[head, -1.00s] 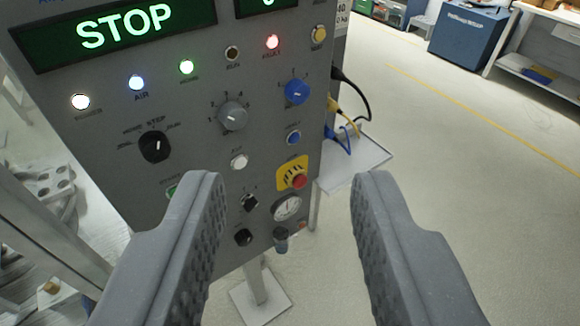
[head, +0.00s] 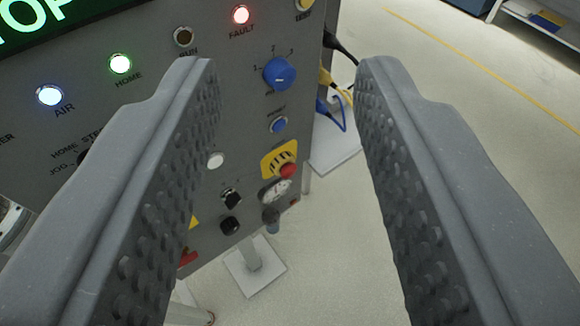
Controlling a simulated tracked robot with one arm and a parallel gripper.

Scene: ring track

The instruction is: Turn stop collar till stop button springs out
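The red stop button (head: 288,171) sits on a yellow plate (head: 272,160) near the lower right edge of the grey control panel (head: 225,100). I cannot make out its collar apart from the red head at this size. My gripper (head: 283,62) is open and empty, its two ribbed grey fingers wide apart in front of the panel. The stop button shows between the fingers, apart from both. The left finger hides part of the panel's left half.
Near the stop button are a blue selector knob (head: 280,74), a blue button (head: 279,125), a round gauge (head: 276,192) and a black knob (head: 229,226). Cables (head: 340,100) hang off the panel's right side. Open floor (head: 480,150) lies to the right.

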